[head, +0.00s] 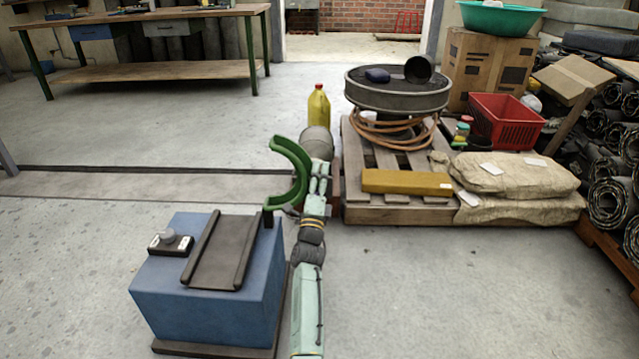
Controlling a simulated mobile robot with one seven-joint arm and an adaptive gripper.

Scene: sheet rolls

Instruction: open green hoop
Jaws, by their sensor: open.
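The green hoop (302,172) is a thick C-shaped arc with its gap facing left. Its lower end meets a short dark green post (268,219) at the right back corner of a blue box (200,318). My arm reaches up from the bottom, and its far end, with my gripper (319,178), is just right of the hoop in the picture. The fingers are small and hard to make out. Nothing shows held in them. I cannot tell whether my gripper touches the hoop.
A dark channel-shaped tray (222,250) and a small block with a grey knob (169,236) are on the blue box. A wooden pallet (385,213) with a drum, hose and sacks stands to the right. A workbench (150,72) is at the back left.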

